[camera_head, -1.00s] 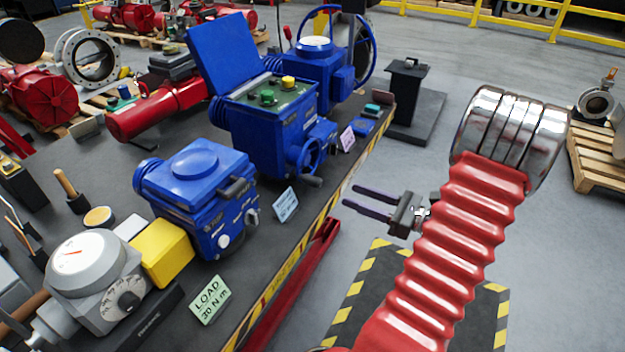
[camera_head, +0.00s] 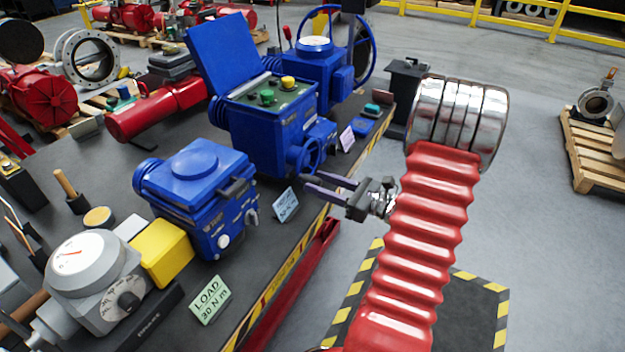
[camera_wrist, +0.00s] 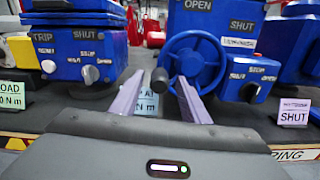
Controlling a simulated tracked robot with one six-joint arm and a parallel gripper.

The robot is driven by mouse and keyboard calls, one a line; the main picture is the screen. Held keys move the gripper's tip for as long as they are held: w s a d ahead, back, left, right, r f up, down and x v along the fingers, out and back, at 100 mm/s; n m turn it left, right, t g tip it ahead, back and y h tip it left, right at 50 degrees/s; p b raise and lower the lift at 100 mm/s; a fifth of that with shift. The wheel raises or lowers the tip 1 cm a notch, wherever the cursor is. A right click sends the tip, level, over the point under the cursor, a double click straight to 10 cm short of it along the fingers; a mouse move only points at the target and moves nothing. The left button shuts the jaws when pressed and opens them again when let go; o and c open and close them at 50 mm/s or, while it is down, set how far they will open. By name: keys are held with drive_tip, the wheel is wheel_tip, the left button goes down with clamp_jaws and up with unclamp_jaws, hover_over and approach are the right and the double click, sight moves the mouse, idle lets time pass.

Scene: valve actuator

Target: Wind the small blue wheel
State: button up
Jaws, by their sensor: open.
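The small blue wheel (camera_head: 311,155) is on the front of the blue actuator box with the open lid (camera_head: 270,130). In the wrist view the blue wheel (camera_wrist: 194,61) faces me, just beyond the fingers, with a dark crank handle (camera_wrist: 160,80) sticking out at its lower left. My gripper (camera_head: 318,185) is open and empty at the bench edge, just in front of and below the wheel. In the wrist view the fingers of my gripper (camera_wrist: 157,97) stand apart on either side of the handle's end. I cannot tell whether the handle is between them in depth.
A lower blue actuator (camera_head: 196,195) stands to the left, with a grey gauge unit (camera_head: 90,275) and yellow block (camera_head: 165,253) beyond it. Small label cards (camera_head: 286,204) stand along the striped bench edge. A larger blue handwheel (camera_head: 364,50) is behind.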

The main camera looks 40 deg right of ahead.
drive_tip(key=shift+x, duration=1.6)
drive_tip(key=shift+c, duration=0.3)
clamp_jaws()
drive_tip(key=shift+d, duration=0.1)
